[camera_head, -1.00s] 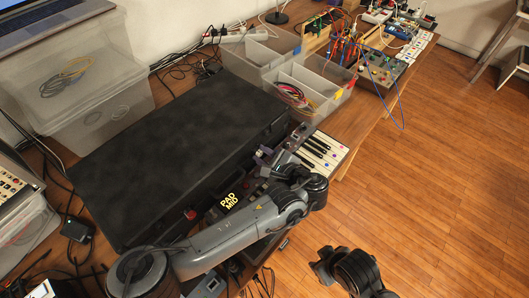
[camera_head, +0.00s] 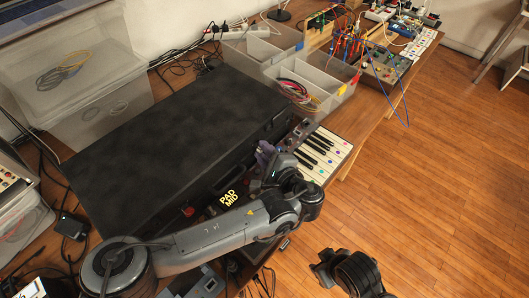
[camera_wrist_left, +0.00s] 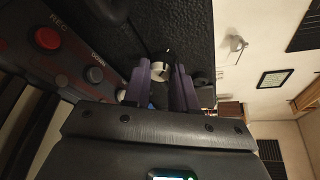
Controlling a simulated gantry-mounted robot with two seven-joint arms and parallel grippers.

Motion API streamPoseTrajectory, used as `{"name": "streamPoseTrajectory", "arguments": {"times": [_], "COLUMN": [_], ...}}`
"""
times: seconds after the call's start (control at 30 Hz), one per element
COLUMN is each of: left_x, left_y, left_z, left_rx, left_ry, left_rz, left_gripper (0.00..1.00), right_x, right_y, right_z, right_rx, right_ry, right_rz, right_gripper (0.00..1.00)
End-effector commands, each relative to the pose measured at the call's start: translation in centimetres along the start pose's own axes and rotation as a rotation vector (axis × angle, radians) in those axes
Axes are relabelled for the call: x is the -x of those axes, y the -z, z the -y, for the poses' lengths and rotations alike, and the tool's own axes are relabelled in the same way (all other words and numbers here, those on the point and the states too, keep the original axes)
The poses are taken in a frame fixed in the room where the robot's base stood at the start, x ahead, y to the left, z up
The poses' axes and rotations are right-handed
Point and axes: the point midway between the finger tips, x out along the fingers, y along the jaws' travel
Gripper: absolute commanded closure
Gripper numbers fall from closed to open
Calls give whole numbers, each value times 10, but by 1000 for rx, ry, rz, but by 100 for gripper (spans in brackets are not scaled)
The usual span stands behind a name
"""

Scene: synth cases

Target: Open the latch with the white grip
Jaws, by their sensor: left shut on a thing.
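The large black case (camera_head: 165,135) lies closed on the table, its latch side facing the keyboard. My left gripper (camera_head: 266,158), with purple fingers, is at the front edge of the case near its right end. In the left wrist view the fingers (camera_wrist_left: 160,88) are shut on a small white grip (camera_wrist_left: 158,69) against the dark case side (camera_wrist_left: 180,25). The head view hides the held grip. Part of my right arm shows at the bottom, but its fingers do not.
A keyboard (camera_head: 322,150) lies close beside my left gripper. A black and yellow label (camera_head: 229,198) sits below the case. A red button (camera_wrist_left: 47,38) is near the gripper. Grey bins (camera_head: 317,72) and a clear box (camera_head: 70,65) stand behind. Wooden floor is free at right.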

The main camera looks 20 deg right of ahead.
Motion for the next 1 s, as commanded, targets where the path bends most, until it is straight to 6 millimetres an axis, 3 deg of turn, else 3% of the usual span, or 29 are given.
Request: {"name": "streamPoseTrajectory", "arguments": {"times": [0.23,0.27,0.4,1.0], "left_x": [-1,-1,-1,11], "left_y": [-1,-1,-1,2], "left_z": [-1,-1,0,5], "left_rx": [1,1,0,-2], "left_ry": [-1,-1,-1,3], "left_rz": [2,3,2,-7], "left_gripper": [100,69,48,48], "right_x": [0,0,0,4], "right_y": [0,0,0,2], "right_z": [0,0,0,-1], "right_rx": [0,0,0,3], "right_ry": [0,0,0,-3], "right_rz": [0,0,0,-1], "right_gripper": [57,57,57,57]}}
